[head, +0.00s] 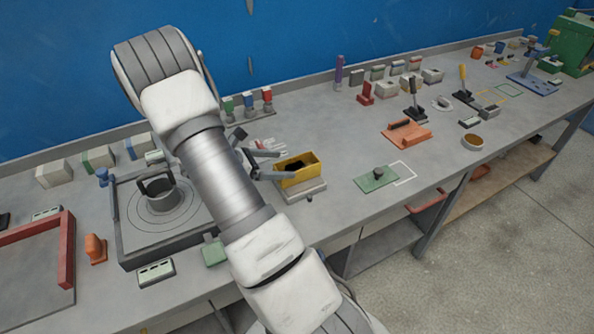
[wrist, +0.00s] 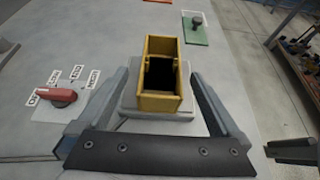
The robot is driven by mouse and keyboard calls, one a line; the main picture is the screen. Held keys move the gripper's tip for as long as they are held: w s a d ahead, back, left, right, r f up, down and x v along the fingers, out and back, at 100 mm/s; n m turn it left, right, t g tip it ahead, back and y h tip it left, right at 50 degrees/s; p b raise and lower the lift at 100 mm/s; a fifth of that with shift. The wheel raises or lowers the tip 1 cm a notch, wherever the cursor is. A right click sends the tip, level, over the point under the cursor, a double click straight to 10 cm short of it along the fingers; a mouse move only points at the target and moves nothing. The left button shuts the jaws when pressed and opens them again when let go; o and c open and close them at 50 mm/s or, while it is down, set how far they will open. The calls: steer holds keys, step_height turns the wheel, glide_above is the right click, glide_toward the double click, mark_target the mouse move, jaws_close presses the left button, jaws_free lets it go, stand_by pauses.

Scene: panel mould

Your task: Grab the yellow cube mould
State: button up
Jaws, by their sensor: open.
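The yellow cube mould (head: 312,166) is an open-topped box with a dark inside. It stands upright on a pale grey block on the bench. In the wrist view the mould (wrist: 151,103) is in the middle, between the two fingers. My gripper (head: 268,164) is open, with its fingers pointing at the mould from the left in the head view. In the wrist view the fingers of my gripper (wrist: 160,90) lie on either side of the mould and its base, with gaps visible. Nothing is held.
A red knob (wrist: 62,97) with labels is left of the mould. A green plate with a dark knob (head: 377,179) lies to its right, then an orange fixture (head: 407,133). A grey tray with a pot (head: 160,195) is left of my arm. The bench front edge is close.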

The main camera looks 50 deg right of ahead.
mark_target(297, 164)
steer(key=shift+x, duration=3.2)
steer(key=shift+r, duration=0.1)
steer(key=shift+c, duration=0.2)
steer(key=shift+r, duration=0.1)
jaws_close()
